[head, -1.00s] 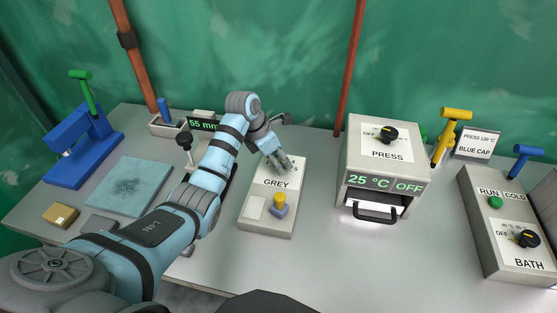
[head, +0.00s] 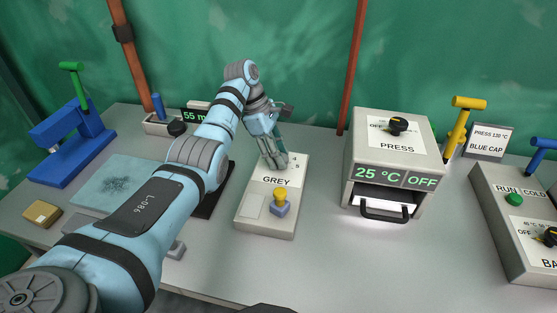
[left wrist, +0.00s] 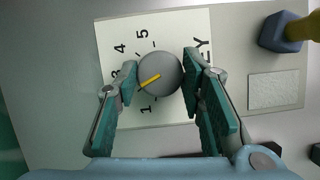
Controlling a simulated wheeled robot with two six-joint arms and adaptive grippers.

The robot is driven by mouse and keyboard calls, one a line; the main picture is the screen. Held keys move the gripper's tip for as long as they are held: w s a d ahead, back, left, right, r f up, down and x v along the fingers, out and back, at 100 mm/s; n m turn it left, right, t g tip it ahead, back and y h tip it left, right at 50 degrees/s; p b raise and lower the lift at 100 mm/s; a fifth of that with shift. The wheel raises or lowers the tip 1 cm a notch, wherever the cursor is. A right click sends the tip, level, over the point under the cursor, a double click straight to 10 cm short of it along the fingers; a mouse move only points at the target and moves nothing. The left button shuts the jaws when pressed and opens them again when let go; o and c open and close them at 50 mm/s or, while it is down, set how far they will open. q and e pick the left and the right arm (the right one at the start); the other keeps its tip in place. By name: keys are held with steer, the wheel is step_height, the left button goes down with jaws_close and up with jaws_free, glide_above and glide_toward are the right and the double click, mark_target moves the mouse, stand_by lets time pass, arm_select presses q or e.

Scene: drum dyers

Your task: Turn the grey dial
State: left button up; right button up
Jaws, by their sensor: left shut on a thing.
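The grey dial (left wrist: 160,74) shows in the left wrist view on a white scale with numbers 1, 3, 4 and 5 readable. Its yellow pointer aims toward the lower left, between 1 and 3; the mark there is hidden by a finger. My left gripper (left wrist: 159,76) is shut on the dial, one finger on each side. In the head view my left gripper (head: 274,162) stands over the back of the box marked GREY (head: 263,222) and hides the dial. My right gripper is not in view.
A yellow-topped blue knob (head: 280,200) and a pale pad (head: 252,207) sit at the front of the grey box. The press (head: 395,150), reading 25 °C OFF, stands to the right. The bath box (head: 490,190) is farther right. A blue stamp stand (head: 70,150) is at the left.

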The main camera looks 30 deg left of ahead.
arm_select(q)
steer(key=shift+m+b, duration=0.35)
steer(key=shift+m, duration=0.05)
steer(key=o, duration=1.1)
steer(key=v, duration=0.7)
steer(key=shift+w+a+r, duration=0.1)
steer(key=shift+r, duration=0.15)
steer(key=shift+w, duration=0.1)
